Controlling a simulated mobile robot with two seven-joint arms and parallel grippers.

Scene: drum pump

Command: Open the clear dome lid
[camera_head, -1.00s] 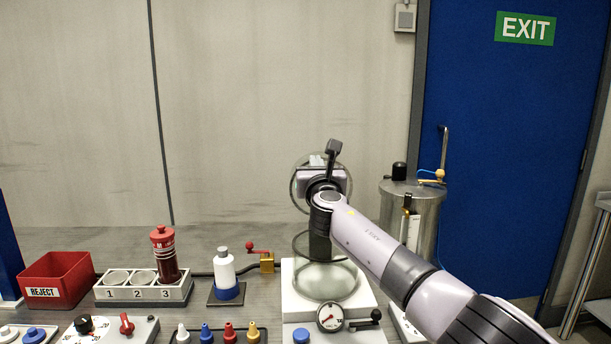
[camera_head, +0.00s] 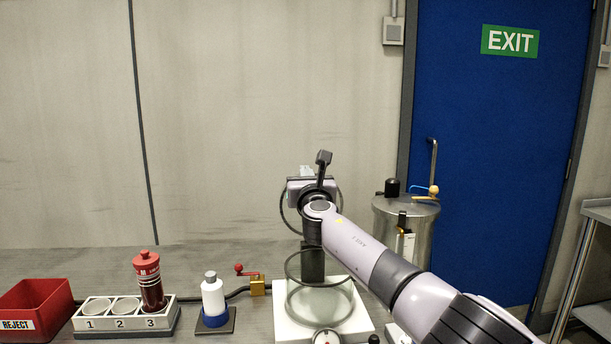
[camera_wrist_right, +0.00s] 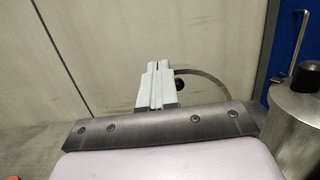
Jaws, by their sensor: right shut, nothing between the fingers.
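The clear dome lid (camera_head: 283,212) stands raised on edge in the head view, its dark rim showing on both sides of my right wrist. Below it the clear cylindrical chamber (camera_head: 305,305) has an open-looking top rim and stands on a white base. My right gripper (camera_head: 306,170) is shut and empty at the lid's upper part, pointing toward the back wall. My wrist hides the lid's middle. In the right wrist view the shut fingers (camera_wrist_right: 157,80) show with the lid's curved rim (camera_wrist_right: 215,82) just right of them; I cannot tell whether they touch. My left gripper is not in view.
A steel drum (camera_head: 405,240) stands right of the chamber. To the left are a white bottle (camera_head: 213,298), a numbered rack (camera_head: 98,323) with a red canister (camera_head: 150,283), and a red reject bin (camera_head: 45,298).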

